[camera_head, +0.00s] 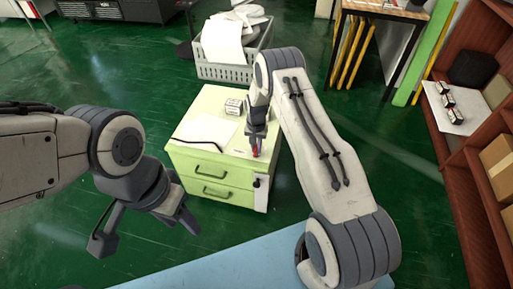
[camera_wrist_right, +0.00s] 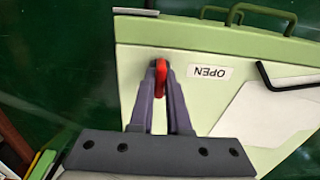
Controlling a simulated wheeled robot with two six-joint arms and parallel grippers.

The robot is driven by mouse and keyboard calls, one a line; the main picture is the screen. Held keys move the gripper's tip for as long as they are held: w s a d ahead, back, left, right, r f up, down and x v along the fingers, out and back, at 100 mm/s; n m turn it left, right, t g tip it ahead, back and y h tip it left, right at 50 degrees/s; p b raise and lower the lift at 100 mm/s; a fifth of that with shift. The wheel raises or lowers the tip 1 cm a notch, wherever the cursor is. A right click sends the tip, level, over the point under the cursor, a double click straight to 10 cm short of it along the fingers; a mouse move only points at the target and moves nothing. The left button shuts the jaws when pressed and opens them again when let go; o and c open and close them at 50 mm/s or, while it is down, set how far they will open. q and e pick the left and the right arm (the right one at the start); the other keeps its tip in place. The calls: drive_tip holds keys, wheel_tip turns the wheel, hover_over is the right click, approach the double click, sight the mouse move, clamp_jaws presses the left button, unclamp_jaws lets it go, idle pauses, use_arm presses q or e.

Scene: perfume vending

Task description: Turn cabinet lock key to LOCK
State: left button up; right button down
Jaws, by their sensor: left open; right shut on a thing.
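The pale green cabinet (camera_head: 213,166) stands on the floor with two drawers facing the front. It also shows in the right wrist view (camera_wrist_right: 135,75). My right gripper (camera_wrist_right: 161,68) is shut on the red key (camera_wrist_right: 161,80) on the cabinet top, near its edge. The lock under the key is hidden by the fingers. A white label (camera_wrist_right: 210,73) reading OPEN, upside down in the right wrist view, sits beside the key; no LOCK label is visible. My left gripper (camera_head: 146,232) is open and empty, to the left of the cabinet and apart from it.
Brown shelves (camera_head: 470,165) are at the right. Green floor on the left is clear.

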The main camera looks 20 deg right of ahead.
sight(256, 147)
idle(0.5)
drive_tip(key=c, duration=0.9)
unclamp_jaws()
wheel_tip(256, 147, up, 10)
drive_tip(key=shift+r+p, duration=0.25)
drive_tip(key=shift+p, duration=0.45)
